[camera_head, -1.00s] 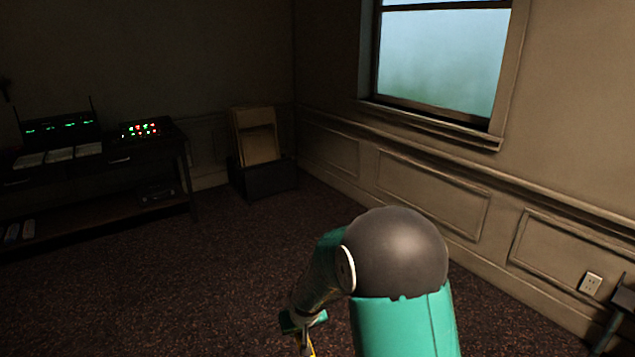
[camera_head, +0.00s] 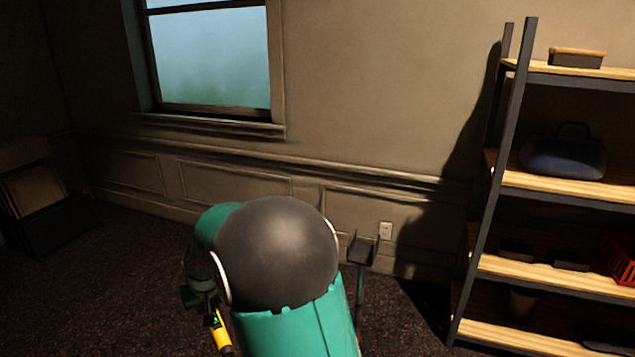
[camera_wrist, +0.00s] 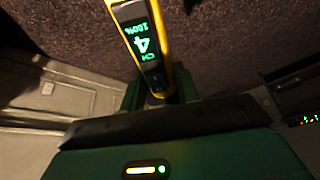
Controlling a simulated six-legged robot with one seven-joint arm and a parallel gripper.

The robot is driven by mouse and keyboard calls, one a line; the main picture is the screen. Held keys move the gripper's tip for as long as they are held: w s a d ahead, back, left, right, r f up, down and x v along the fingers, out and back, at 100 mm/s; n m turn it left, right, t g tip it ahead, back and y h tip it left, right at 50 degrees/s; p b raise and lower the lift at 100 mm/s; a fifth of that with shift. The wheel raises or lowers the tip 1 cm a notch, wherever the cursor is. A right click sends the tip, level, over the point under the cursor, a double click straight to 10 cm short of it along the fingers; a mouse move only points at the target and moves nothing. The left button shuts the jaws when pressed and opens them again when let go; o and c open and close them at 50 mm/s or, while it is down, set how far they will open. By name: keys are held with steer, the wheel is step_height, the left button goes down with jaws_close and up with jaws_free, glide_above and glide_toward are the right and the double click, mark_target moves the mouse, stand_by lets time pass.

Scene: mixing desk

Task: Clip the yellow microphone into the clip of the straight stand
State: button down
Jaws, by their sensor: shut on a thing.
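The yellow microphone (camera_head: 222,339) hangs from my gripper (camera_head: 208,308) at the lower left of my arm in the head view. In the wrist view the microphone (camera_wrist: 149,45) is yellow and black with a lit green display reading channel 4 and 100%. My gripper (camera_wrist: 160,93) is shut on it, and its lower end sits between the fingers. A dark post with a forked or flat top (camera_head: 361,252) stands right of my arm near the wall. I cannot tell whether it is the straight stand, and no clip is clear. My arm hides part of the floor.
A shelf unit (camera_head: 484,185) with wooden boards stands at the right, holding a blue bag (camera_head: 563,155) and a red basket (camera_head: 621,262). A dark bin with flat boards (camera_head: 45,205) is at the far left. The carpet between is clear. A window is in the wall.

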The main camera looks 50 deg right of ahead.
steer(key=s+d+r+m+h, duration=0.1)
steer(key=s+d+r+m, duration=0.15)
steer(key=d+r, duration=0.35)
steer(key=s+d+r+m, duration=0.1)
steer(key=s+d+r, duration=0.35)
steer(key=r, duration=0.25)
steer(key=s+d+r+m+h, duration=0.1)
steer(key=s+d+r+m, duration=0.15)
steer(key=d+r, duration=0.4)
steer(key=s+d+r+m+g+h, duration=0.1)
steer(key=s+d+r+m, duration=0.15)
steer(key=s+r, duration=0.6)
steer(key=s+d+r+m+g, duration=0.2)
steer(key=s+d+r, duration=0.3)
steer(key=s, duration=0.6)
steer(key=shift+w+a+f, duration=0.1)
steer(key=shift+a+f, duration=0.1)
steer(key=shift+f, duration=0.75)
steer(key=shift+s+a+f, duration=0.1)
steer(key=shift+a+f, duration=0.15)
steer(key=shift+f, duration=0.65)
steer(key=shift+w+a+f, duration=0.1)
steer(key=shift+a+f, duration=0.1)
steer(key=shift+f, duration=0.75)
